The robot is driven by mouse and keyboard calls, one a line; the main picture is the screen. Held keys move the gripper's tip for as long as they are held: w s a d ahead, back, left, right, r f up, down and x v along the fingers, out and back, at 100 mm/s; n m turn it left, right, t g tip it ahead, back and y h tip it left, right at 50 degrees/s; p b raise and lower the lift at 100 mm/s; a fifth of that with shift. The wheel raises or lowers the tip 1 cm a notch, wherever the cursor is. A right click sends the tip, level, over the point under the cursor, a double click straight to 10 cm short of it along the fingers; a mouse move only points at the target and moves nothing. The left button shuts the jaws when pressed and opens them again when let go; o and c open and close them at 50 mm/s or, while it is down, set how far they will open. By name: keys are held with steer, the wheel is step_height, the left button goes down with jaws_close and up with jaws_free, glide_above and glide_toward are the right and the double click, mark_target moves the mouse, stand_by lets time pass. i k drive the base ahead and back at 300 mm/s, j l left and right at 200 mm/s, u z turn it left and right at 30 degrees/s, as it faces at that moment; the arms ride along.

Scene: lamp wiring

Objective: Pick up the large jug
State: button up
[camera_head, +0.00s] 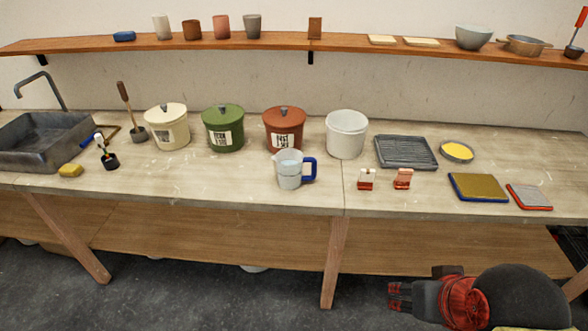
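Behind the jug stand a red lidded crock (284,131) and a white bucket (346,135). A green crock (223,129) is behind left. The counter (225,180) is bare left of the jug.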

mark_target(289, 162)
steer(key=i+j+u, duration=0.2)
steer(key=i, duration=0.3)
steer(key=i+j+u, duration=0.15)
steer(key=i+j, duration=0.15)
steer(key=i, duration=0.15)
steer(key=i+j+u, duration=0.2)
steer(key=i, duration=0.3)
steer(key=l, duration=0.05)
